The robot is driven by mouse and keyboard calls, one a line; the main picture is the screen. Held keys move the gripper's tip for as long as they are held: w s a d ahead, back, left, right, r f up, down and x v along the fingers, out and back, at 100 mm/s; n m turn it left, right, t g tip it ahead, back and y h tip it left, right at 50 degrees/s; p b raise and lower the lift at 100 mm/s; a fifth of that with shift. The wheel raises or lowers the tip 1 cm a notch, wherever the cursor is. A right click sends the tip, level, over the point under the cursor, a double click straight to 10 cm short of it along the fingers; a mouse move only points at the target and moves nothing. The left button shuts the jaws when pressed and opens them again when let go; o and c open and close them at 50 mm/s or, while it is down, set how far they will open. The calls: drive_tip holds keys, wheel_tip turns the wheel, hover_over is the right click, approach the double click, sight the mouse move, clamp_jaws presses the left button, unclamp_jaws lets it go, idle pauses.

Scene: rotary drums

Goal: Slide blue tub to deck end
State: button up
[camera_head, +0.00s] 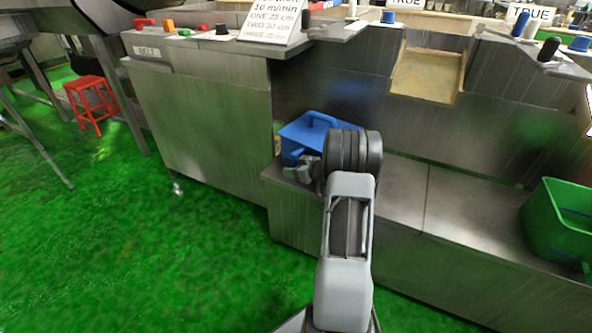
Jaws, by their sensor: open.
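The blue tub (299,131) stands on the low metal deck (462,205), near its left end. A raised blue handle shows on its top. My arm covers the tub's right and lower front parts. My gripper (299,170) is at the tub's front left side, at the near edge of the deck. It is open. The arm's wrist hides part of it, so I cannot tell whether it touches the tub.
A green tub (549,222) stands on the deck at the right. A steel cabinet marked BELT (205,125) rises just left of the deck. A red stool (92,103) stands at the far left. The green floor (150,250) in front is clear.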

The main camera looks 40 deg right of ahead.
drive_tip(key=shift+c, duration=0.4)
clamp_jaws()
idle(0.9)
